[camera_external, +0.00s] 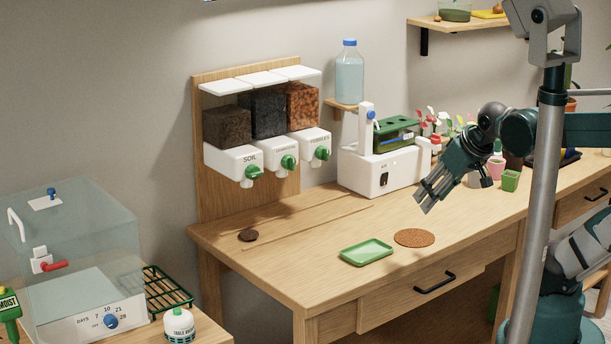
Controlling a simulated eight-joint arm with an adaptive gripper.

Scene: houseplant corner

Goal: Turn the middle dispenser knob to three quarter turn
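The dispenser stands on a wooden backboard on the left end of the table, with three clear bins above white fronts. The middle dispenser knob (289,162) is green and sits on the middle white front, below the bin of dark material. The left knob (252,172), under the label SOIL, and the right knob (321,153) are also green. The exact turn of each knob is too small to tell. My gripper (426,202) is to the right of the dispenser, above the table, pointing down and left, well apart from the knobs. Its fingers look close together, but their gap is unclear.
A white machine (378,173) with a green tray stands between the dispenser and my gripper. A water bottle (349,75) sits on a small shelf. A green tray (367,252), cork mat (414,237) and dark disc (248,235) lie on the table (310,265). Its front left is mostly clear.

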